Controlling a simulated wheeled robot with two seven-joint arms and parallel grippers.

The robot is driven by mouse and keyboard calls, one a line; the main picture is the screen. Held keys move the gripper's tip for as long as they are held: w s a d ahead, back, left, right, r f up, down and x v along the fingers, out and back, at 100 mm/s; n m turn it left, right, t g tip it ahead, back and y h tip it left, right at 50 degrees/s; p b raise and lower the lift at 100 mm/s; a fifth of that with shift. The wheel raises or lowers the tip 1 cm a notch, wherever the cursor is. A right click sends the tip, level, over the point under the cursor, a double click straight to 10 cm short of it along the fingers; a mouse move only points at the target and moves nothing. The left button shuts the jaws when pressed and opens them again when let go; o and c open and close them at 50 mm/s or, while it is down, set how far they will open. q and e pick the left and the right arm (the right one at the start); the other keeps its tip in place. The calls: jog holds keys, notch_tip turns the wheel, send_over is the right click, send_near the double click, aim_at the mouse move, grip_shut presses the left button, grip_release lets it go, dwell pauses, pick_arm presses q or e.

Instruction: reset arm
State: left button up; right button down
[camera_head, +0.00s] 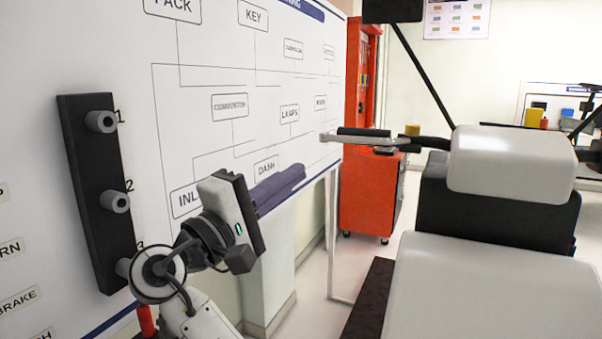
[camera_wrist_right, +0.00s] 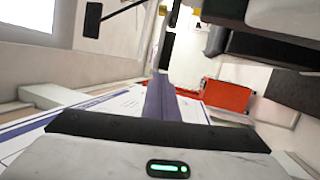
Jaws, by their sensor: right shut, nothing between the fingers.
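My right gripper (camera_head: 297,174) is shut and empty in the head view. Its dark bluish fingers point right and slightly up, in front of the lower part of the white wiring board (camera_head: 215,65). The wrist and forearm rise from the bottom edge, left of the middle. In the right wrist view the closed fingers (camera_wrist_right: 160,84) stand together in the middle, with nothing between them. My left gripper is in neither view.
A black strip (camera_head: 95,170) with numbered grey pegs is on the board; my wrist partly covers the lowest peg. A red cabinet (camera_head: 368,195) stands behind. A light seat (camera_head: 490,285) with a headrest (camera_head: 510,160) fills the right. A lever with a dark grip (camera_head: 362,132) reaches toward the board.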

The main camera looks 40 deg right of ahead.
dwell(0.5)
jog(key=w+a+f+n+t+y, duration=0.1)
jog(key=w+f+n+t+y, duration=0.25)
jog(key=f, duration=0.65)
jog(key=w+f+n+t+y, duration=0.3)
jog(key=f+y, duration=0.1)
jog(key=f, duration=0.7)
jog(key=s+a+f+y, duration=0.1)
jog(key=a+f+y, duration=0.15)
jog(key=f, duration=0.55)
jog(key=s+a+f+y, duration=0.1)
jog(key=f+y, duration=0.2)
jog(key=f, duration=0.5)
jog(key=s+a+f+g+y, duration=0.1)
jog(key=s+a+f+y, duration=0.2)
jog(key=f, duration=0.4)
jog(key=s+a+f+y, duration=0.2)
jog(key=s+f, duration=0.4)
jog(key=s+a+f+m+g+y, duration=0.1)
jog(key=s+a+f+m+y, duration=0.1)
jog(key=s, duration=0.6)
jog(key=s+a+f+m+y, duration=0.3)
jog(key=s+a+f+m, duration=0.1)
jog(key=s, duration=0.5)
notch_tip(320, 180, down, 2)
jog(key=shift+s+f+m+g, duration=0.15)
jog(key=shift+m+g, duration=0.2)
jog(key=shift+m, duration=0.2)
